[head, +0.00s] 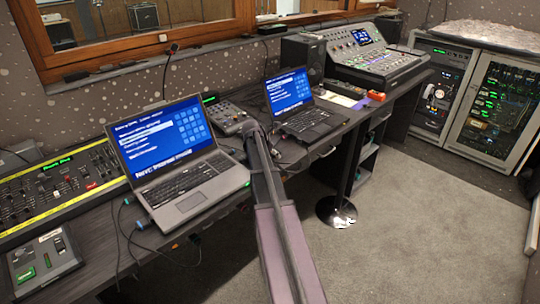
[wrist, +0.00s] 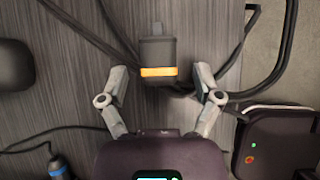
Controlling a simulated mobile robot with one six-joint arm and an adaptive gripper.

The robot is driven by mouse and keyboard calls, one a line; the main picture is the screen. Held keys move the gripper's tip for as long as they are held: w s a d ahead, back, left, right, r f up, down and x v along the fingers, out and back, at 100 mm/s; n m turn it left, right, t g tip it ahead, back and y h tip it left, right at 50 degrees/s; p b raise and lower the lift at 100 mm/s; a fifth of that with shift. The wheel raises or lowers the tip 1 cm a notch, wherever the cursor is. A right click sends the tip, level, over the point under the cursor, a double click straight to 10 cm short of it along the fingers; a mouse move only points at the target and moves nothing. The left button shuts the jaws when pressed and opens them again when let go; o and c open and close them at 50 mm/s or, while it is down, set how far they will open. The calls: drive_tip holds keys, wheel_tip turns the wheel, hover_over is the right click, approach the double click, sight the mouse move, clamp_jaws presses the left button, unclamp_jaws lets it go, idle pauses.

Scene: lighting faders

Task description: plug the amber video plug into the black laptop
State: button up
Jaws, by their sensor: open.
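The amber video plug (wrist: 157,52) is a dark plug with a bright amber band, lying on the grey wood-grain desk in the wrist view. My gripper (wrist: 160,80) is open and empty, its two fingertips apart on either side of the plug's banded end, with gaps showing on both sides. Most of the plug is beyond the fingertips. The black laptop (head: 308,122) stands open on the desk in the head view, blue menu on its screen. In the head view my arm hides the plug and the gripper.
A grey laptop (head: 190,185) stands open to the left. Dark cables cross the desk around the plug. A blue-banded plug (wrist: 58,168) shows at lower left in the wrist view. A dark device with a small green light (wrist: 275,145) is close on the right.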

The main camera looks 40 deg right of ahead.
drive_tip(key=c, duration=1)
drive_tip(key=shift+c, duration=0.7)
drive_tip(key=shift+r+p, duration=2.55)
clamp_jaws()
drive_tip(key=shift+s, duration=0.1)
